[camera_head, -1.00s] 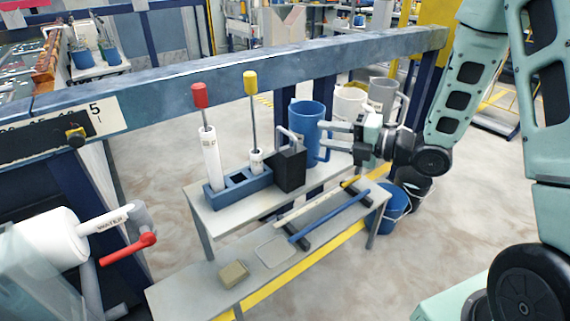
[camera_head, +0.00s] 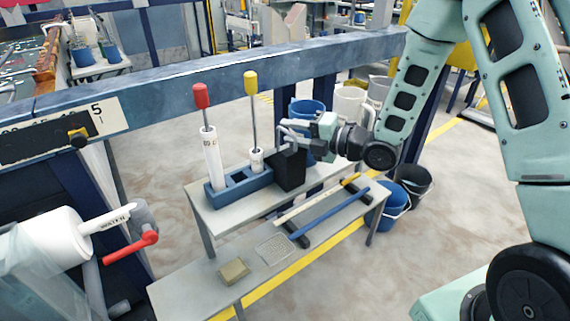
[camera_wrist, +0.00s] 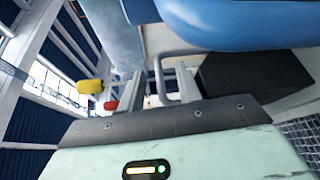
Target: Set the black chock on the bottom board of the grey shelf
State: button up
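The black chock (camera_head: 290,170) is a dark block with a grey loop handle (camera_head: 283,134). It stands on the upper board (camera_head: 222,219) of the grey shelf, at the right end of a blue holder. My gripper (camera_head: 293,133) is level with the handle, its fingers apart and at the loop. Whether they touch it is unclear. The wrist view shows the chock (camera_wrist: 250,72) at the right and the loop ahead of the fingers (camera_wrist: 172,80). The bottom board (camera_head: 190,290) is lower and nearer.
The bottom board carries a tan block (camera_head: 233,271), a mesh piece (camera_head: 273,248) and a blue bar (camera_head: 330,212). The blue holder (camera_head: 240,187) bears red- and yellow-topped tools. A blue jug (camera_head: 308,108) stands behind my gripper. A blue beam (camera_head: 300,62) crosses above.

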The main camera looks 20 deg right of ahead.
grip_shut()
dwell(1.3)
